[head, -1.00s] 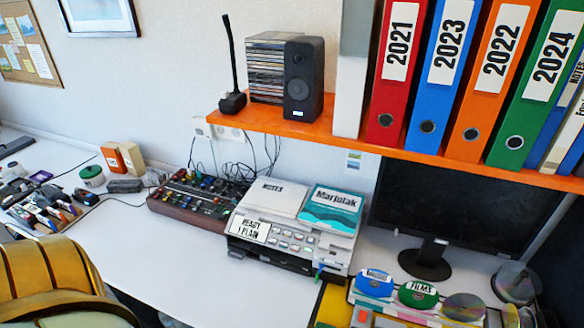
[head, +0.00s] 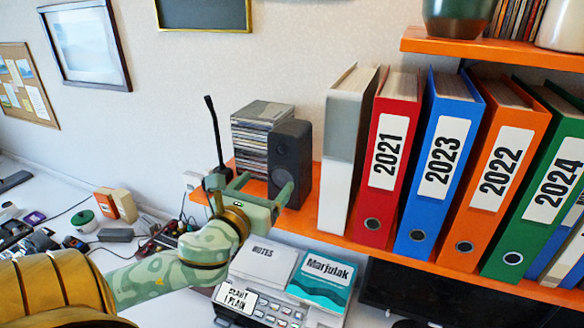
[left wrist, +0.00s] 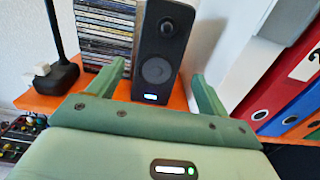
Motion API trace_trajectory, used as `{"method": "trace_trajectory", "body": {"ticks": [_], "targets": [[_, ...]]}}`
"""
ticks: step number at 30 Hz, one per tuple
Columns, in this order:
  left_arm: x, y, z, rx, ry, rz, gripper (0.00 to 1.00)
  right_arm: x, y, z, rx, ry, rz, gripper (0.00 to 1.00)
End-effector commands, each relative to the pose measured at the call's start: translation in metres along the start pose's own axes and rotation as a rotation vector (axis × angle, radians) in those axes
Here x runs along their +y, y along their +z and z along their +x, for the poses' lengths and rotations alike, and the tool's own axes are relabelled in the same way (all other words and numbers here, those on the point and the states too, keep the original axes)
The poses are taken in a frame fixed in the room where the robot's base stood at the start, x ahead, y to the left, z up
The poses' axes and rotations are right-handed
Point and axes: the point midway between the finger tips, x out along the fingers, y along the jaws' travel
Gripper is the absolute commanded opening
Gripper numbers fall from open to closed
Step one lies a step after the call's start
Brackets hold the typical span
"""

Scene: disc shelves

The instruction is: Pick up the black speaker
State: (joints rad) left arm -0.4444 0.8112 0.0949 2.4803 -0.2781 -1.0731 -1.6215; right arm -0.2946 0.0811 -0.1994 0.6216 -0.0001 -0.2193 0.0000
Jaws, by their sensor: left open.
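The black speaker (head: 291,160) stands upright on the orange shelf, and it also shows in the left wrist view (left wrist: 163,55). My left gripper (head: 262,188) is in front of the speaker at shelf height. In the left wrist view the open gripper (left wrist: 158,88) has one finger to the left and one to the right of the speaker's lower front. The speaker stands beyond the palm, and I cannot tell whether either finger touches it. The gripper hides part of the speaker's base in the head view. My right gripper is not in view.
A stack of CD cases (head: 262,128) stands directly left of the speaker. A black desk microphone (head: 216,140) is farther left. A white binder (head: 345,150) and the red 2021 binder (head: 388,150) are to the right, with a gap of bare shelf (head: 316,200) between.

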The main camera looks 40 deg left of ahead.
Motion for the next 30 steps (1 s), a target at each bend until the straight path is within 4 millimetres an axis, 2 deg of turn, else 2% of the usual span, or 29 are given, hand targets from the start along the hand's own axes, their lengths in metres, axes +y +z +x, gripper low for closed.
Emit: {"method": "trace_trajectory", "body": {"ticks": [1, 4, 9, 15, 24, 30], "targets": [[0.000, -0.001, 0.014, -0.001, 0.002, 0.000, 0.78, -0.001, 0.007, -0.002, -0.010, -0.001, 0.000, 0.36], [0.001, 0.001, 0.040, -0.001, 0.004, -0.002, 0.78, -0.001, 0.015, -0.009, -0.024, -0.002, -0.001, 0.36], [0.001, -0.001, 0.071, 0.002, 0.002, -0.005, 0.78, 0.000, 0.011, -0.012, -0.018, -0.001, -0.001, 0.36], [0.000, -0.001, 0.087, 0.004, 0.002, -0.006, 0.78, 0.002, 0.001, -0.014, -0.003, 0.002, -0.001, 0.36], [-0.001, -0.001, 0.130, 0.004, 0.002, -0.007, 0.78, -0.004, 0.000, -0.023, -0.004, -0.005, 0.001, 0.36], [-0.001, -0.002, 0.133, 0.005, 0.001, -0.005, 0.78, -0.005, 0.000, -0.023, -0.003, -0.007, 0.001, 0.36]]}}
